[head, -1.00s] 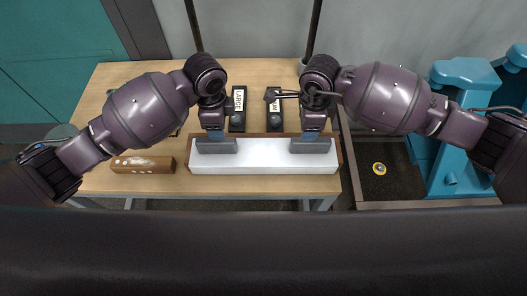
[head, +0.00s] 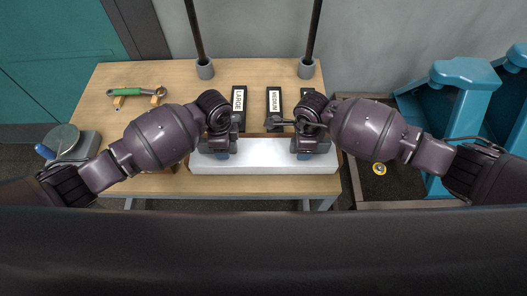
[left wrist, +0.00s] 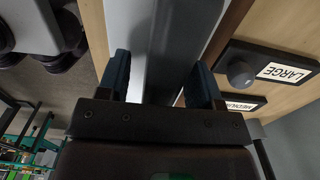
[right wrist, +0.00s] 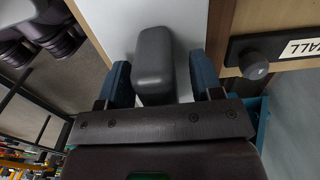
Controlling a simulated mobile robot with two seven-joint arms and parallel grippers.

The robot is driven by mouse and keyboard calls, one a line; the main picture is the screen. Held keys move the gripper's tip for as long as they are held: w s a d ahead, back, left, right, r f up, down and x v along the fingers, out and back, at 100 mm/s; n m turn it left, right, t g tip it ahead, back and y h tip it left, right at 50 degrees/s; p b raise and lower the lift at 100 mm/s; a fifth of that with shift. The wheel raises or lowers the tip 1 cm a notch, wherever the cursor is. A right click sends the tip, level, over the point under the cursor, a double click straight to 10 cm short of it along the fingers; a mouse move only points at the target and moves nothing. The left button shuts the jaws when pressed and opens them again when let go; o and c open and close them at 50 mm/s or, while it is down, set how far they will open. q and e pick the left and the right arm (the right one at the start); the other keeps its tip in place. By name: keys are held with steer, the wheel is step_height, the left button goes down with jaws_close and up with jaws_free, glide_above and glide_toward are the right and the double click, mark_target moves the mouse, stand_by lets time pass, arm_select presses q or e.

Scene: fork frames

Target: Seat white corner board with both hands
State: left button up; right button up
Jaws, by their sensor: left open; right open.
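The white board (head: 262,153) lies lengthwise at the table's front edge, with a wooden frame edge (head: 258,136) showing behind it. Grey blocks stand on it near both ends. My left gripper (left wrist: 160,82) is open, its blue fingers on either side of the left grey block (left wrist: 168,45). My right gripper (right wrist: 163,82) is open, with the right grey block (right wrist: 154,62) between its fingers. No finger clearly presses on either block. In the head view, my wrists hide most of both blocks. I cannot tell whether the board sits fully in its frame.
Black labelled plates LARGE (head: 238,103) and MEDIUM (head: 274,106) lie behind the board, near my wrists. Two poles stand in grey cups (head: 205,69) at the back. A green-handled tool (head: 135,91) rests at back left. A dark tray with a yellow-ringed disc (head: 379,169) is at right.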

arm_select(q)
jaws_close()
arm_select(e)
jaws_close()
arm_select(q)
steer(key=shift+r, duration=0.15)
arm_select(e)
steer(key=shift+r, duration=0.15)
